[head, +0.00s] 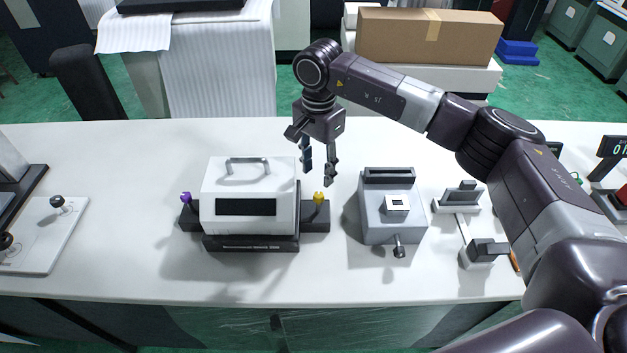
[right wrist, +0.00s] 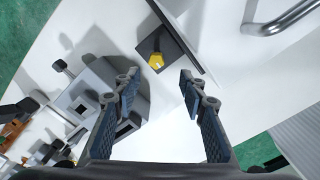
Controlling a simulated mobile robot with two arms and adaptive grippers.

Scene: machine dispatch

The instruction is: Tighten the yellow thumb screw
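The yellow thumb screw (head: 319,197) stands on the dark ledge at the right side of a white machine (head: 247,189) with a handle on top. It also shows in the right wrist view (right wrist: 156,61), beyond the fingertips and a little left of the middle between them. My right gripper (head: 318,179) is open and empty, pointing down above and behind the yellow screw, apart from it. Its two fingers show spread in the right wrist view (right wrist: 160,80). A purple thumb screw (head: 186,198) stands on the machine's left ledge. My left gripper is not in view.
A grey box device (head: 375,225) with a front knob stands right of the machine. Small black-and-white fixtures (head: 457,197) stand farther right. A white plate with black knobs (head: 45,240) lies at the far left. The table between plate and machine is clear.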

